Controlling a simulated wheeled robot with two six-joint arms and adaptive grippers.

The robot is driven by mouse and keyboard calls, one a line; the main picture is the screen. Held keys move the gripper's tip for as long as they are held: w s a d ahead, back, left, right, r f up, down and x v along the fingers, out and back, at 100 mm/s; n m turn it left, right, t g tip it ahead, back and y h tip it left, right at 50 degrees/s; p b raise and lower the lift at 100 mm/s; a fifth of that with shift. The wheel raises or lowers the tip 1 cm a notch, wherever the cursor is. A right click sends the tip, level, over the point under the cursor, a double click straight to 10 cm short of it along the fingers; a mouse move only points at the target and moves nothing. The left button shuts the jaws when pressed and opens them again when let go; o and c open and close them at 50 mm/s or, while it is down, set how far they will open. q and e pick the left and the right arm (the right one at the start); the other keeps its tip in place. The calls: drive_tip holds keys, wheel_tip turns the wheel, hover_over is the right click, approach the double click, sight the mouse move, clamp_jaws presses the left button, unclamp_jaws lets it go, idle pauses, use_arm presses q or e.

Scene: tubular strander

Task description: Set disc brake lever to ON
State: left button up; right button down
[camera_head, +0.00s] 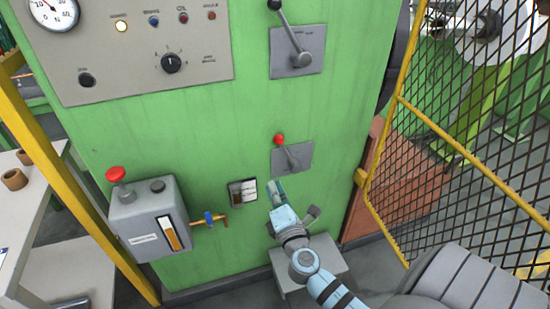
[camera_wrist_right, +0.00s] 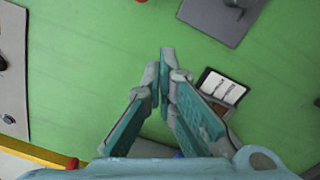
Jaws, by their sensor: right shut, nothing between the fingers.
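Two grey levers are on the green cabinet front, and I cannot read which is the disc brake lever. The lower lever (camera_head: 287,152) has a red knob tilted up and left on a small grey plate. My right gripper (camera_head: 274,184) is just below the lower plate, shut and empty. In the right wrist view the closed fingertips (camera_wrist_right: 166,62) are apart from the grey plate (camera_wrist_right: 226,14), whose lever is mostly cut off. My left gripper is not in view.
A small label box (camera_head: 243,192) is left of my right gripper. A grey box with a red button (camera_head: 116,174) and a valve sits lower left. A panel with lamps and a dial (camera_head: 171,62) is above. A yellow-framed mesh guard (camera_head: 455,140) stands right.

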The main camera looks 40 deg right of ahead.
sight(287, 153)
drive_tip(key=shift+w, duration=0.15)
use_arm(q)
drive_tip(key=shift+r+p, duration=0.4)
use_arm(e)
drive_tip(key=w+d+r, duration=0.1)
drive_tip(key=w+d, duration=0.6)
drive_tip(key=w, duration=0.1)
drive_tip(key=shift+w+d+r, duration=0.15)
drive_tip(key=shift+w+r, duration=0.1)
drive_tip(key=shift+r, duration=0.15)
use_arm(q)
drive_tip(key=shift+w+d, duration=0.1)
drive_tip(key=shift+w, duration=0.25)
use_arm(e)
drive_tip(key=shift+d+r+m, duration=0.25)
drive_tip(key=shift+m, duration=0.05)
